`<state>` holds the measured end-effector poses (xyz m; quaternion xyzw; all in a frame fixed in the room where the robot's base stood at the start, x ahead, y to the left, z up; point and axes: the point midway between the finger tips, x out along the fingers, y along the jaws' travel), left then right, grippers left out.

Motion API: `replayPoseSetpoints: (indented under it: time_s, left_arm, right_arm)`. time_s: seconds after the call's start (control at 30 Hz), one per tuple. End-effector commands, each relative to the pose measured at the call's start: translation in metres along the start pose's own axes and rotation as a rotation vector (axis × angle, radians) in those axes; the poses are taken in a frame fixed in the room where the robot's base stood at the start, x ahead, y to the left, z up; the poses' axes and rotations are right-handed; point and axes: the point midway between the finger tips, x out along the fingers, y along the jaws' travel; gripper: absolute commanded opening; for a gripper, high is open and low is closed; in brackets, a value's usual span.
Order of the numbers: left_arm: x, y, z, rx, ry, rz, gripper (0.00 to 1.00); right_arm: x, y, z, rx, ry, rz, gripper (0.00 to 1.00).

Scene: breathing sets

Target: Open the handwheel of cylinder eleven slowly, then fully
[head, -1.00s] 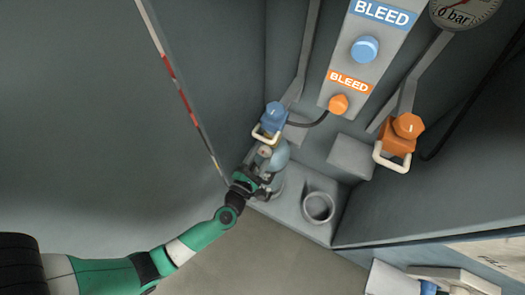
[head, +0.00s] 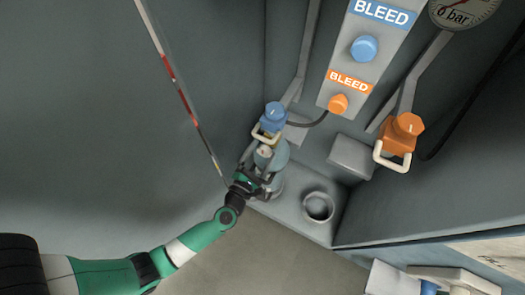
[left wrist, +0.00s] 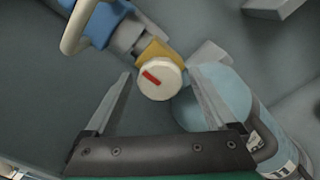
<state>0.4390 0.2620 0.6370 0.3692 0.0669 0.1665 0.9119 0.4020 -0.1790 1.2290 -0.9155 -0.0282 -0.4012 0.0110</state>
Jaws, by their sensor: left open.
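The handwheel (left wrist: 160,78) is a pale round knob with a red mark, on a brass-coloured valve (left wrist: 157,52) in the left wrist view. It also shows small in the head view (head: 264,151). It tops a light blue cylinder (left wrist: 225,92), seen also in the head view (head: 280,155). In the head view my left gripper (head: 258,175) is at the cylinder's top. My right gripper is not in view.
A blue connector (head: 273,115) with a pale loop handle is just above the valve. An orange one (head: 398,140) hangs to the right. An empty round holder (head: 318,207) stands beside the cylinder. A red-and-white line (head: 180,95) runs down close to my left wrist.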

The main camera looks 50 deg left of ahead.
Motion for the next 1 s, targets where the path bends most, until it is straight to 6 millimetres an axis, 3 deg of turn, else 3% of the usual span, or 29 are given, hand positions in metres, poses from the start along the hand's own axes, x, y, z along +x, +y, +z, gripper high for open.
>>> replayPoseSetpoints:
  time_s: [0.23, 0.5, 0.63, 0.8, 1.0]
  left_arm:
    - [-0.018, 0.000, 0.001, 0.002, 0.001, -0.005, 0.90]
    - [-0.082, 0.000, 0.003, 0.003, -0.002, -0.009, 0.90]
    - [-0.104, 0.000, 0.003, 0.001, -0.003, -0.006, 0.90]
    - [-0.116, 0.000, 0.001, 0.001, -0.002, -0.002, 0.90]
    - [-0.116, 0.000, 0.000, 0.000, 0.000, 0.001, 0.90]
  right_arm:
    - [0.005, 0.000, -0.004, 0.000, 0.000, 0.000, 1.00]
    - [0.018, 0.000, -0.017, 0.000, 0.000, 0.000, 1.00]
    - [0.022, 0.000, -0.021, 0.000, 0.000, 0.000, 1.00]
    - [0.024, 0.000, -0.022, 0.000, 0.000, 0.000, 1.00]
    - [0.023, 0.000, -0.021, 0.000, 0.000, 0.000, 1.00]
